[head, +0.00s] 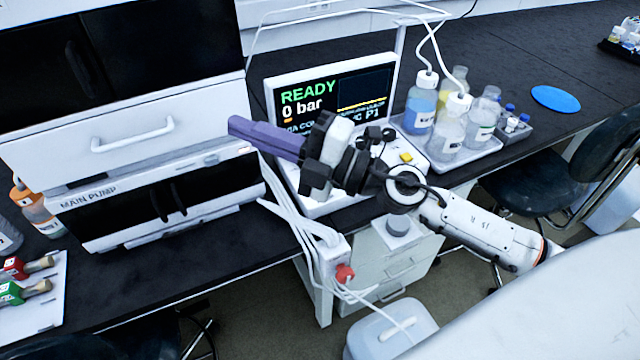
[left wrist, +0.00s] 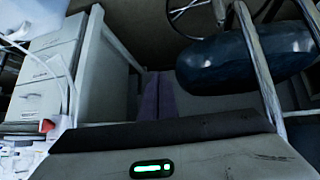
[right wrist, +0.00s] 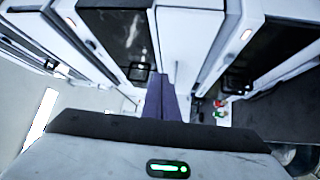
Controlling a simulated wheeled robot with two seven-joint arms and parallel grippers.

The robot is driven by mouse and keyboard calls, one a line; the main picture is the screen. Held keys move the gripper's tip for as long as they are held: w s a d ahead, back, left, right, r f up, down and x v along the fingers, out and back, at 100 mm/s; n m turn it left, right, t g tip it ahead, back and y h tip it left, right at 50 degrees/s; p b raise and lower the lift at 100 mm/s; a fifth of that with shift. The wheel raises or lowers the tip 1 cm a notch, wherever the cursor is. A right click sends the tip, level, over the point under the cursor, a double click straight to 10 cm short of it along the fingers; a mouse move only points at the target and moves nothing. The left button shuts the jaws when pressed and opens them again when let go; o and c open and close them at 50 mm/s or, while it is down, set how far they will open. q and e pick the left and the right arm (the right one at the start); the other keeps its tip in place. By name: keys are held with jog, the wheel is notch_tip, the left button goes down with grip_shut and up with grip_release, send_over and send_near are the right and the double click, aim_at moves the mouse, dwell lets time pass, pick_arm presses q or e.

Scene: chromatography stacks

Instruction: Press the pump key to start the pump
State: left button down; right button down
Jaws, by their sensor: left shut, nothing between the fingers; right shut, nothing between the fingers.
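The main pump (head: 125,182) is a white and black module low in the stack at left. Small marks (head: 243,150) show at the right end of its white front strip; I cannot tell if one is the pump key. The display (head: 335,95) beside the stack reads READY and 0 bar. My right gripper (head: 237,127) is shut and empty; its purple fingers point left, in front of the stack's right edge. They also show in the right wrist view (right wrist: 161,84). My left gripper (left wrist: 154,82) is shut and empty in the left wrist view, facing floor and furniture.
A tray (head: 480,155) with several bottles stands right of the display. A yellow key (head: 406,156) is behind my right arm. White tubes and a red-knobbed box (head: 343,273) hang at the bench edge. Red and green valves lie at left. Chairs stand below the bench.

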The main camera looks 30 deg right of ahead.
jog(key=w+d+f+n+g+h, duration=0.1)
jog(key=d+f+n+g+h, duration=0.2)
jog(key=d, duration=0.4)
jog(key=w+d+f+n+g+h, duration=0.2)
jog(key=d+f+n+g+h, duration=0.2)
jog(key=d+f, duration=0.3)
jog(key=shift+d+f+n+h, duration=0.3)
jog(key=shift+d+n+h, duration=0.3)
jog(key=shift+h, duration=0.1)
jog(key=shift+w+f, duration=0.1)
notch_tip(320, 180, down, 8)
jog(key=b, duration=0.4)
jog(key=shift+a+b, duration=0.1)
jog(key=shift+b, duration=0.25)
jog(key=shift+f+b, duration=0.2)
jog(key=shift+b, duration=0.1)
jog(key=shift+f, duration=0.1)
